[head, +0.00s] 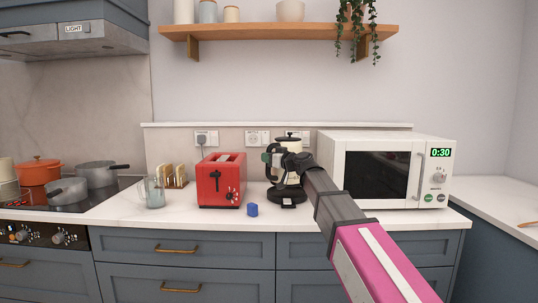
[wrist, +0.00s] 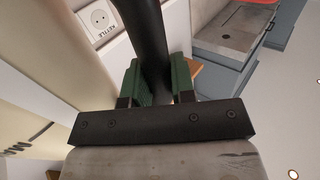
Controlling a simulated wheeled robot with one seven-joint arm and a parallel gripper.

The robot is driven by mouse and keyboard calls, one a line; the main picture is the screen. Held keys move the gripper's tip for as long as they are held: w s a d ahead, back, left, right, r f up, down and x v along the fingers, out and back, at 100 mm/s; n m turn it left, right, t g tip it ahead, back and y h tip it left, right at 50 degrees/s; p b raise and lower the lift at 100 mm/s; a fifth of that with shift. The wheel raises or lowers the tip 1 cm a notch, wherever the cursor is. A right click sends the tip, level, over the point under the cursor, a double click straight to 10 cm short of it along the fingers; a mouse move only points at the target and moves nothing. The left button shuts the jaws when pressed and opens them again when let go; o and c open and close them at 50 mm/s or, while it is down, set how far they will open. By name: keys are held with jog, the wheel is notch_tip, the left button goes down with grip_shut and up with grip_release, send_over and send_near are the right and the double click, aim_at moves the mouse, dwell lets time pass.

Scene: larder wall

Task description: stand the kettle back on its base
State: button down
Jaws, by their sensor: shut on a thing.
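The kettle (head: 292,144) is cream with a black lid, between the toaster and the microwave in the head view. My gripper (head: 272,158) is in front of it and hides much of its body. In the wrist view my gripper (wrist: 156,82) has its green fingers shut on the kettle's black handle (wrist: 150,35). The cream kettle body (wrist: 35,95) fills the left of that view. The black base (head: 288,197) is on the counter directly below the kettle. The kettle looks upright; I cannot tell whether its bottom touches the base.
The white microwave (head: 385,170) is close on the right. A glass jug (head: 154,193) stands further left. A socket marked KETTLE (wrist: 97,18) is on the wall behind.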

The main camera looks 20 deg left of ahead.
aim_at(269, 169)
jog(key=shift+f, duration=2.35)
dwell(0.4)
jog(key=c, duration=1.2)
grip_release()
jog(key=shift+c, duration=0.2)
jog(key=v, duration=1.1)
jog(key=shift+f, duration=0.1)
jog(key=shift+s, duration=0.1)
